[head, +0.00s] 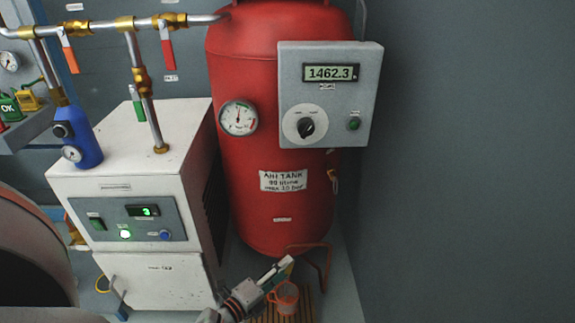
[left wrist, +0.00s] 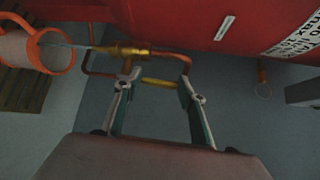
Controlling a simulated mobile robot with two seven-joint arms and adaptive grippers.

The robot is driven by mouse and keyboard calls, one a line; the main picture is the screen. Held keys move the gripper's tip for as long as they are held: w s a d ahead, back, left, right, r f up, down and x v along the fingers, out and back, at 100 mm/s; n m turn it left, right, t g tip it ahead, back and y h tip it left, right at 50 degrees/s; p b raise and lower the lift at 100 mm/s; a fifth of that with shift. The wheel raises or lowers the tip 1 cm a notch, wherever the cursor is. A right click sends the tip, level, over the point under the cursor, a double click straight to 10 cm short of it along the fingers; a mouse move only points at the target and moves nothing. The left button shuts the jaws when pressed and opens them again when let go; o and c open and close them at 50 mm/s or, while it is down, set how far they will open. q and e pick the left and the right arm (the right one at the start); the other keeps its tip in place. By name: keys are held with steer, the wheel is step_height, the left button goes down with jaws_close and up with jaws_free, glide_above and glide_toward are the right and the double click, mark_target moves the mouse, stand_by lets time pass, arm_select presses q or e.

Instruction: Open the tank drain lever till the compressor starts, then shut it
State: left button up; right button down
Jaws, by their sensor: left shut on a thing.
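The red air tank (head: 270,215) stands in the middle, with a round pressure gauge (head: 238,118) whose needle points about straight up. My left gripper (head: 284,266) is low in front of the tank's bottom. In the left wrist view its two fingers (left wrist: 158,88) are on either side of the yellow drain lever (left wrist: 158,84), beneath the brass drain valve (left wrist: 125,50) and copper pipe. A thin pale bluish streak (left wrist: 80,46) runs from the valve towards the orange-rimmed cup (left wrist: 65,38). The tank hides the drain in the head view. My right gripper is out of view.
A white cabinet (head: 130,275) stands left of the tank, with a lit green light (head: 125,234) and a green display reading 3. A grey control box (head: 330,85) reads 1462.3. The orange cup also shows in the head view (head: 284,299), close beside my left gripper.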

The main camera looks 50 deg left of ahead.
arm_select(q)
steer(key=shift+d+f, duration=0.1)
steer(key=shift+d, duration=0.05)
stand_by(0.3)
steer(key=o, duration=1.6)
step_height(320, 180, up, 10)
steer(key=shift+r, duration=0.1)
